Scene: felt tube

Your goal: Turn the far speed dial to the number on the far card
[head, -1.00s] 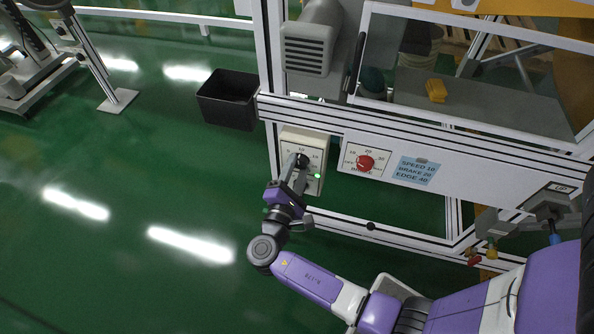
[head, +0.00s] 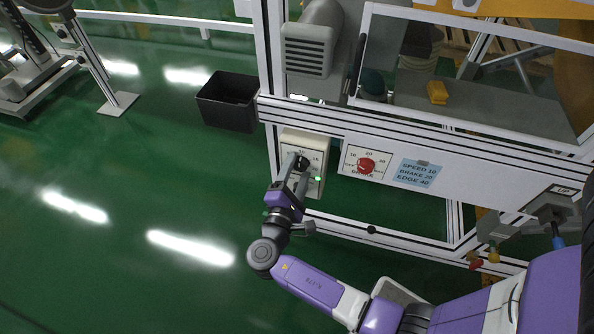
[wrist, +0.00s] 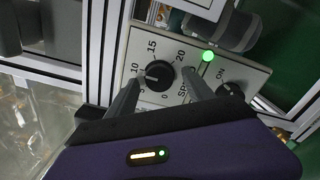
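The speed dial (wrist: 160,76) is a black knob on a pale control box (head: 318,150); it also shows in the head view (head: 302,164). In the wrist view its white mark points left, around the 5 to 10 part of the scale. My gripper (wrist: 161,76) is open, with one finger on each side of the knob and gaps visible; the head view shows its fingers spread just below the dial (head: 296,170). The blue card (head: 418,173) reads SPEED 10, BRAKE 20, EDGE 40.
A green lamp (wrist: 208,56) is lit beside the dial, near a smaller black ON switch (wrist: 231,91). A red brake dial (head: 366,165) sits on a white panel to the right. A black bin (head: 228,112) stands on the floor to the left.

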